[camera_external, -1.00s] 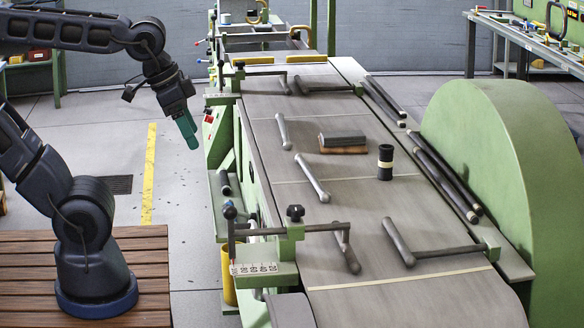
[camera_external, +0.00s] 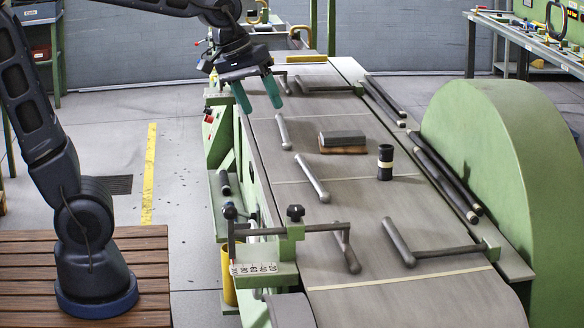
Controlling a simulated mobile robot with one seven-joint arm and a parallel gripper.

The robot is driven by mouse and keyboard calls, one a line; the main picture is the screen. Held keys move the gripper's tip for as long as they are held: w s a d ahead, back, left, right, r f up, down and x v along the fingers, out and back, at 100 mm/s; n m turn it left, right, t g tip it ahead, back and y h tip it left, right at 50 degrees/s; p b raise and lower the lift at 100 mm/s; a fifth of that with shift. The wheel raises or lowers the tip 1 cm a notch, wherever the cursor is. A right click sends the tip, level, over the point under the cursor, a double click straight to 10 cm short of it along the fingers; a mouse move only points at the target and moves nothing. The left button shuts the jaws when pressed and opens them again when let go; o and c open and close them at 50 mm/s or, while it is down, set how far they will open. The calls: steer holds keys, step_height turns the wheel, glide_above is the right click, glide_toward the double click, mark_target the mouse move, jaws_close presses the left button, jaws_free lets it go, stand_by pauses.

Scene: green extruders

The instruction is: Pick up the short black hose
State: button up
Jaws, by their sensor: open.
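A short black cylinder with a pale band (camera_external: 385,162) stands upright on the grey bed of the green machine, right of centre. Another short black tube (camera_external: 225,183) lies on the narrow ledge at the machine's left side. I cannot tell for certain which of them is the short black hose. My gripper (camera_external: 261,105) is open and empty, its two green fingers pointing down above the far left part of the bed. It is apart from both black pieces, left of and beyond the banded cylinder.
A grey block on a brown block (camera_external: 342,142) lies left of the banded cylinder. Grey handles (camera_external: 312,178) lie on the bed, and long dark rods (camera_external: 445,178) line its right side. A large green wheel cover (camera_external: 510,170) stands at right. Bare bed surrounds the cylinder.

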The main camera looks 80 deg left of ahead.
steer(key=w+a+n, duration=0.7)
steer(key=w+n, duration=0.1)
steer(key=w, duration=0.4)
steer(key=n, duration=1.9)
glide_above(386, 158)
steer(key=s+a, duration=0.2)
steer(key=s, duration=0.1)
step_height(386, 158, down, 19)
steer(key=shift+y, duration=0.3)
steer(key=x, duration=0.5)
steer(key=shift+w+d+r, duration=0.1)
steer(key=shift+d, duration=0.1)
steer(key=shift+a+x, duration=0.15)
steer(key=shift+x, duration=1.2)
steer(key=shift+a+x, duration=0.15)
steer(key=shift+x, duration=1.15)
steer(key=c, duration=1.1)
